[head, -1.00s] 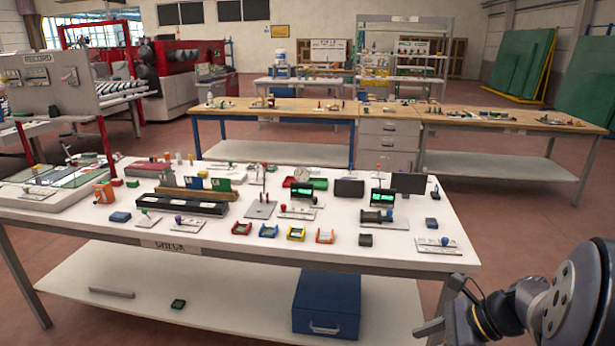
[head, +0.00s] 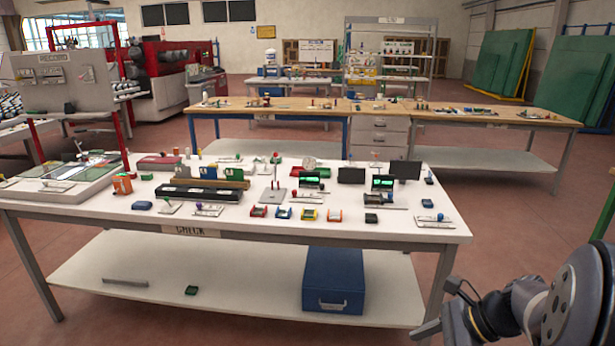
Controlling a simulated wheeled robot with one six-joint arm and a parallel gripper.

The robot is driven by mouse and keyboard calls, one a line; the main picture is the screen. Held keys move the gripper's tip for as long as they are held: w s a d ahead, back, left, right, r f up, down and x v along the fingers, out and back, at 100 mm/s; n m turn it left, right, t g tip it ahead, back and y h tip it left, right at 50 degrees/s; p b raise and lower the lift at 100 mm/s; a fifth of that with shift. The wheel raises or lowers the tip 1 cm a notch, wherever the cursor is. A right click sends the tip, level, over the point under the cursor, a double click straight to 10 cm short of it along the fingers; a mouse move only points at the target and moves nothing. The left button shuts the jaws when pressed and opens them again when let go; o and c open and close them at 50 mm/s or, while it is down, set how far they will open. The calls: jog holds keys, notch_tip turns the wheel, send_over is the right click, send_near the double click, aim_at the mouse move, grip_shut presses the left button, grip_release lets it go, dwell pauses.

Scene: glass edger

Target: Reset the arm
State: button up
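My arm (head: 545,312) shows at the lower right of the head view, folded close to my body. My gripper (head: 428,328) points left at the bottom edge, near the front right leg of the white table (head: 130,207). Only one grey finger shows clearly, and the rest is cut off or hidden, so I cannot tell whether it is open or shut. I see nothing held in the part that shows.
The white table carries small trays, gauges and displays. A blue box (head: 333,280) sits on its lower shelf. Wooden-topped benches (head: 270,108) stand behind, a red machine (head: 165,75) at the back left, green panels (head: 500,60) at the right. Floor is clear right of the table.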

jog(key=s+a+r+n+h+p, duration=0.1)
jog(key=s+a+n+h, duration=0.1)
jog(key=s+n, duration=0.2)
jog(key=s+a+r+n+g+h+p, duration=0.1)
jog(key=s+a+r+n+h+p, duration=0.1)
jog(key=s+n, duration=0.3)
jog(key=shift+a+n+h, duration=0.4)
jog(key=shift+a+n, duration=0.3)
jog(key=shift+a, duration=0.05)
